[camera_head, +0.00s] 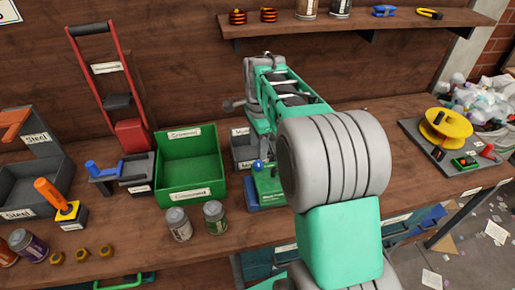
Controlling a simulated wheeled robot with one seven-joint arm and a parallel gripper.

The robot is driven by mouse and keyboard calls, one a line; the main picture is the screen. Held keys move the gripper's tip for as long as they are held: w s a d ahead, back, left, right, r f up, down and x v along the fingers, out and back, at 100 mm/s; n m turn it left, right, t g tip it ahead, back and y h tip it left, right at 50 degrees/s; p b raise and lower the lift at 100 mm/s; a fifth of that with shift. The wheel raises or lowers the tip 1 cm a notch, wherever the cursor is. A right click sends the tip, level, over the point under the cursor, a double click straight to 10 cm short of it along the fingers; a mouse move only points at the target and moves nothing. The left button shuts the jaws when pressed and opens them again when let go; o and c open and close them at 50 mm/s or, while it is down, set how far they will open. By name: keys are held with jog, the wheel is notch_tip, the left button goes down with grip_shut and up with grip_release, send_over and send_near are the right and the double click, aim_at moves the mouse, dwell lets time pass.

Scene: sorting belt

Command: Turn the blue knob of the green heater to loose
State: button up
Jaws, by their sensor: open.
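A low green block (268,187) with a small blue knob (257,166) on top stands on the bench just left of my arm, and I take it for the green heater. My arm hides its right side. The knob's setting is too small to read. My arm's grey ribbed joint and green link fill the middle and lower right of the view.
A green bin (190,142) and a grey clamp with a blue handle (104,170) stand left of the heater. Two jars, one of them this jar (215,217), stand in front. A yellow spool (446,127) sits on a board at right. A shelf (360,25) hangs above.

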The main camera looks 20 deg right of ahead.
aim_at(258, 163)
jog(key=f, duration=0.7)
jog(key=shift+w+f+p, duration=0.2)
jog(key=shift+f+p, duration=0.15)
jog(key=shift+p, duration=0.05)
grip_shut()
